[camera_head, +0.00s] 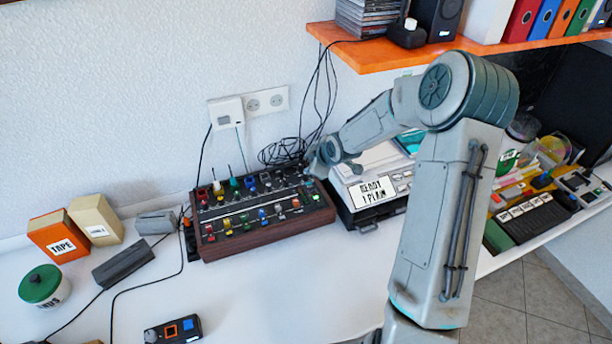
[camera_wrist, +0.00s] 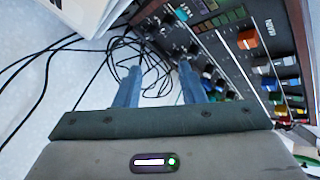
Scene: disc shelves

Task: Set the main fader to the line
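The mixer (camera_head: 262,248) is a dark panel with wooden sides and rows of coloured knobs and fader caps; it also shows in the wrist view (camera_wrist: 222,62). In the wrist view an orange cap (camera_wrist: 247,39) sits beside lettering that reads MAIN, apparently the main fader. I cannot make out the target line.
Loose black cables (camera_head: 285,150) lie behind the mixer. A white device with a lettered card (camera_head: 372,191) stands close on its right. An orange shelf (camera_head: 385,55) hangs above. A grey box (camera_head: 123,264) and small boxes are on the left. The table front is mostly clear.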

